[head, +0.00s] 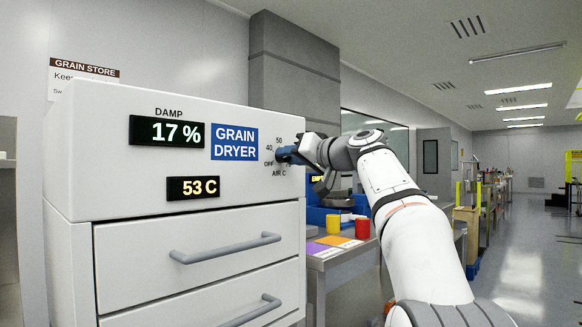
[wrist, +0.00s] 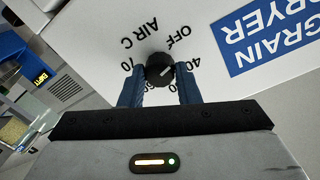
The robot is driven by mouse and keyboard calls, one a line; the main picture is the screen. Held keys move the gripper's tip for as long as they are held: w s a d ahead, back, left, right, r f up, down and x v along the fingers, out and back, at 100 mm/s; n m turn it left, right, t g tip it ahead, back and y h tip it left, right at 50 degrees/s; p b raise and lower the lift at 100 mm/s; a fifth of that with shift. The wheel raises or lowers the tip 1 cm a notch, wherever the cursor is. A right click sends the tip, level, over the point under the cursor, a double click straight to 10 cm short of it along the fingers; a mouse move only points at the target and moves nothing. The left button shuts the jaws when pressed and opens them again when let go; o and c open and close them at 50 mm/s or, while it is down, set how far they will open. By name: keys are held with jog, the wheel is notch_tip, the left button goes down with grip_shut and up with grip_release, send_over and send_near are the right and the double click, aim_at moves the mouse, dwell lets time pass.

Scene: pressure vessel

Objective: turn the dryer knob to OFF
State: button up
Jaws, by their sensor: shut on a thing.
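The dryer knob (wrist: 157,66) is round and black, on the white front of the grain dryer (head: 90,150). Its white mark, in the wrist view, points right, roughly toward the 40 label. The OFF label (wrist: 177,37) is above and right of the knob there. My gripper (wrist: 159,76) has its two blue fingers on either side of the knob, shut on it. In the head view my gripper (head: 287,155) reaches the panel's right edge and hides the knob and part of the dial.
The dryer's displays read 17 % (head: 166,132) and 53 C (head: 194,187). Drawer handles (head: 226,248) stick out below.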

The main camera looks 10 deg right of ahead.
jog(key=shift+f+n+b, duration=0.25)
jog(key=shift+n+b, duration=0.4)
jog(key=shift+n, duration=0.65)
jog(key=shift+r, duration=0.1)
jog(key=o, duration=1)
jog(key=shift+r, duration=0.1)
jog(key=shift+c, duration=0.2)
jog(key=v, duration=0.7)
jog(key=shift+s+b, duration=0.3)
jog(key=shift+s, duration=0.05)
jog(key=shift+d, duration=0.15)
